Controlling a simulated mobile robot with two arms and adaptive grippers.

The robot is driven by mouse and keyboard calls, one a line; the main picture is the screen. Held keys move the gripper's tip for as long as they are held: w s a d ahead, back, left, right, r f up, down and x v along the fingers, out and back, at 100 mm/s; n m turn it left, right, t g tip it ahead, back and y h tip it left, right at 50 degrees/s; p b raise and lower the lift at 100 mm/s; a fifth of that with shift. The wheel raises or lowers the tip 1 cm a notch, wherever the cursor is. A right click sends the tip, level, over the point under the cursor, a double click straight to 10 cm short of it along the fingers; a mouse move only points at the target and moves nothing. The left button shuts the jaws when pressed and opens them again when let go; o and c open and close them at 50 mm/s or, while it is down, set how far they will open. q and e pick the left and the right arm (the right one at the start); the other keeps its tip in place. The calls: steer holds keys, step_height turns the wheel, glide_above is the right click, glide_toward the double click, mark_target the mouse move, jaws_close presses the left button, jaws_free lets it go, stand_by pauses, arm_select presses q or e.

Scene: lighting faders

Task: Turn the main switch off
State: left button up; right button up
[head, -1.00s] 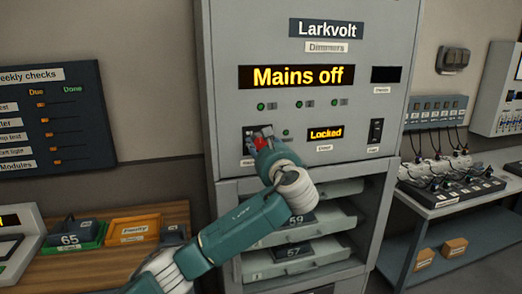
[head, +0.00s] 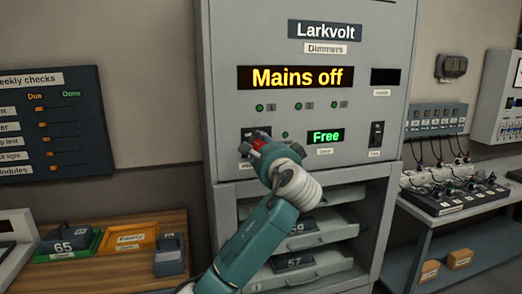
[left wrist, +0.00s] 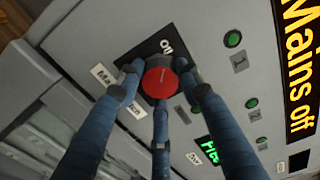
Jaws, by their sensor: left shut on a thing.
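The main switch is a red knob (left wrist: 160,80) on a dark square plate marked "On" on the grey Larkvolt dimmer cabinet; its red also shows in the head view (head: 258,144). My left gripper (left wrist: 160,88) is shut on the knob, with its blue fingers around it. In the head view my left gripper (head: 264,148) hides most of the switch and plate. The main display (head: 296,77) reads "Mains off" in yellow. The small display (head: 325,136) reads "Free" in green. My right gripper is not in view.
Below the panel are open shelves with dimmer modules (head: 293,262). At left, a wooden bench (head: 95,273) holds a module marked 65, an orange "Faulty" tray (head: 130,237) and a grey module. At right stands a table (head: 470,218) with cabled gear.

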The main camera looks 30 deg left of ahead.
arm_select(q)
steer(key=shift+s+a+n, duration=0.1)
steer(key=shift+a+n, duration=0.1)
steer(key=shift+n, duration=0.1)
steer(key=o, duration=1.1)
steer(key=shift+s, duration=0.1)
steer(key=shift+o, duration=0.2)
steer(key=shift+s+a, duration=0.15)
steer(key=shift+a, duration=0.05)
steer(key=shift+d, duration=0.55)
steer(key=v, duration=1.1)
steer(key=shift+s, duration=0.3)
steer(key=shift+w+a, duration=0.1)
